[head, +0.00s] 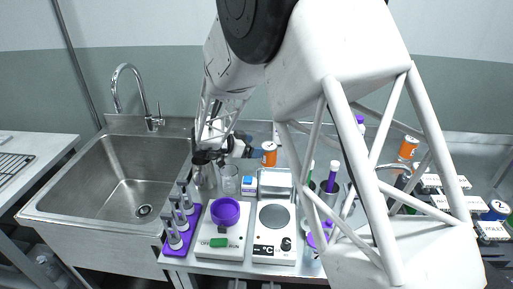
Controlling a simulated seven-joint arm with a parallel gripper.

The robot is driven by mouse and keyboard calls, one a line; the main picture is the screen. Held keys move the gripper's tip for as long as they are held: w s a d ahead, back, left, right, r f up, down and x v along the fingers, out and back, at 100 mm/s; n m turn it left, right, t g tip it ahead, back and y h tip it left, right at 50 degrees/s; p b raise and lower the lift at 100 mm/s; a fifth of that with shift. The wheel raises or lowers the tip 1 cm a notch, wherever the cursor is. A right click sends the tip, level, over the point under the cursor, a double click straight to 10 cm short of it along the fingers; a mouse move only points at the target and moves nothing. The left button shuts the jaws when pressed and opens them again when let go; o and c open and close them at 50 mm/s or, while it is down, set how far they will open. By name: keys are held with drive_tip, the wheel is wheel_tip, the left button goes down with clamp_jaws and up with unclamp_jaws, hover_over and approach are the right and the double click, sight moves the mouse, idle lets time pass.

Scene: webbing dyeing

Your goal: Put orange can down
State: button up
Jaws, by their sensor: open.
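An orange can (269,154) with a pale top stands upright at the back of the counter, behind the hotplate. My gripper (253,150) comes from the left at the can's height, its dark fingers beside the can's left side. The gripper is open. The fingertips are small here, and I cannot tell whether they touch the can. A second orange can (408,148) shows farther right, partly behind my arm's white struts.
A sink (130,180) with a tall faucet is on the left. A glass beaker (229,180), a small blue-and-white box (249,185), a purple bowl (225,211) on a white device and a hotplate (273,216) crowd the front. My arm hides much of the right side.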

drive_tip(key=w+d+r+n+t+y, duration=0.2)
drive_tip(key=d+r+t+y, duration=0.25)
drive_tip(key=r, duration=0.55)
drive_tip(key=s+d+r+n+y, duration=0.5)
drive_tip(key=s+r+y, duration=0.2)
drive_tip(key=r, duration=0.2)
drive_tip(key=s+d+f+n+g, duration=0.1)
drive_tip(key=s+d+g, duration=0.2)
drive_tip(key=s, duration=1)
drive_tip(key=s+d+f+n+g, duration=0.1)
drive_tip(key=s+d+n+g, duration=0.1)
drive_tip(key=s+d, duration=0.7)
drive_tip(key=s+d+n+g, duration=0.1)
drive_tip(key=s+d+g, duration=0.3)
drive_tip(key=s, duration=1.3)
drive_tip(key=shift+s+d+f, duration=0.15)
drive_tip(key=shift+d+f, duration=0.25)
drive_tip(key=shift+d, duration=0.65)
drive_tip(key=shift+o, duration=0.3)
